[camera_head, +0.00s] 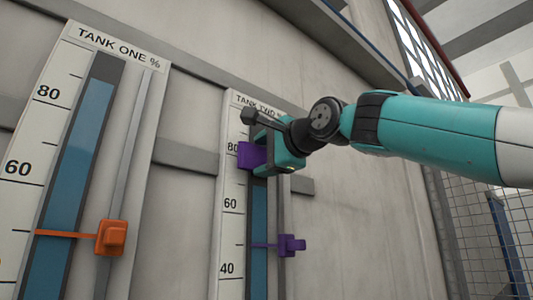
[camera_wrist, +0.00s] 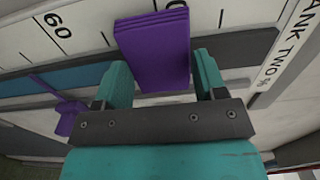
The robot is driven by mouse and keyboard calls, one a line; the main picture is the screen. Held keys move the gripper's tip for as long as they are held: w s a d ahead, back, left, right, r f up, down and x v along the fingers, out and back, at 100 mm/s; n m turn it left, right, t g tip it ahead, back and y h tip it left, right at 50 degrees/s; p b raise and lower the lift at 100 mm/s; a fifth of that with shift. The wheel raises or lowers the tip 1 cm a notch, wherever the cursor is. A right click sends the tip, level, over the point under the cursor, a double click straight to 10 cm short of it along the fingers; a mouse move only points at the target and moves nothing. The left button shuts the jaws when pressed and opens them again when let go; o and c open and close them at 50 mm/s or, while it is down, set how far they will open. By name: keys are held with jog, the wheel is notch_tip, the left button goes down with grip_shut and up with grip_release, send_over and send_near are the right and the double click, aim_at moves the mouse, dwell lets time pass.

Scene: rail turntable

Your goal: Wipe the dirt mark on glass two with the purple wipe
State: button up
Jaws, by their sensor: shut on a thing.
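The purple wipe (camera_head: 250,155) is a folded block held in my gripper (camera_head: 272,150), over the tank two gauge just under its 80 mark. In the wrist view the wipe (camera_wrist: 152,48) sits between the teal fingers of my gripper (camera_wrist: 160,72). Glass two (camera_head: 259,212) is a dark-edged upright tube with blue liquid below the wipe; it also shows in the wrist view (camera_wrist: 80,77). The wipe and gripper cover part of its upper length. I cannot tell whether the wipe touches the glass. No dirt mark is visible.
A purple slider (camera_head: 291,245) sits on tank two's side rod below my gripper. The tank one gauge (camera_head: 80,150), with an orange slider (camera_head: 111,237), stands to the left. Grey horizontal rails (camera_head: 185,157) cross the wall. A mesh fence (camera_head: 480,190) is at the right.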

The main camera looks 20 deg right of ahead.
jog(key=shift+w+a, duration=0.15)
jog(key=shift+w, duration=0.2)
jog(key=shift+w, duration=0.1)
dwell(1.4)
jog(key=shift+f, duration=0.1)
jog(key=shift+s, duration=0.3)
jog(key=shift+b+v, duration=0.7)
jog(key=shift+v, duration=1.9)
jog(key=shift+s, duration=0.1)
